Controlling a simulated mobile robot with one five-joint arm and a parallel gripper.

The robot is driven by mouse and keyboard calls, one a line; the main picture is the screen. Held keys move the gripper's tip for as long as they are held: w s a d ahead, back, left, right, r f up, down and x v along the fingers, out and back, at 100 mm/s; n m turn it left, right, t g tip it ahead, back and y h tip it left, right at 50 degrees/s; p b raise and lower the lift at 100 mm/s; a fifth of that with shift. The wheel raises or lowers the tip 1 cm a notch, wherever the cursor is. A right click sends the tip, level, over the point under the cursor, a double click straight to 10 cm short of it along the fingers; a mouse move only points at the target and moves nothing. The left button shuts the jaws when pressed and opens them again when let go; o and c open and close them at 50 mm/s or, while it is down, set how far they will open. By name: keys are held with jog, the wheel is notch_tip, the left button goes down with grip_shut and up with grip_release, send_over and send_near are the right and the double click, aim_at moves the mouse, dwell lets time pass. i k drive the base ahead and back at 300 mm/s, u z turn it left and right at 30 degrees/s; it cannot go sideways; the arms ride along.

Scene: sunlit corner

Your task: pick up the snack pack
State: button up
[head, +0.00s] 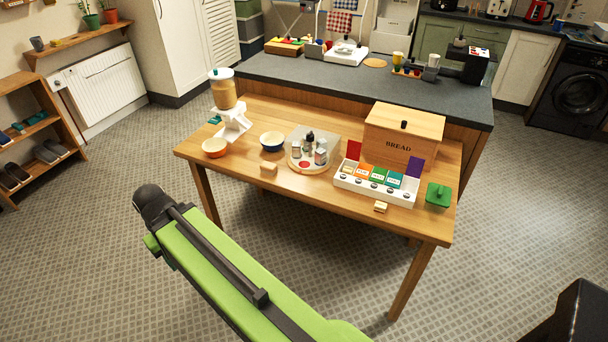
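No object is clearly recognisable as the snack pack at this size. Candidates on the wooden table (330,215) are a small tan block-like item (268,168) near the front edge, left of centre, and a small pale yellow item (380,207) in front of the white organizer (347,184). The organizer holds several coloured upright cards or packs, including orange (364,170), green (378,174) and teal (393,180) ones. My green and black arm reaches up from the bottom, in front of the table's left side. My gripper's fingers do not show.
A wooden bread box (402,135) stands behind the organizer, with a green lidded item (438,194) to the right. Open floor surrounds the table's front.

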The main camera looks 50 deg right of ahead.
aim_at(348, 170)
jog(key=u, duration=0.9)
jog(key=k, duration=0.65)
jog(key=z, duration=1.45)
jog(key=i, duration=1)
jog(key=u, duration=0.05)
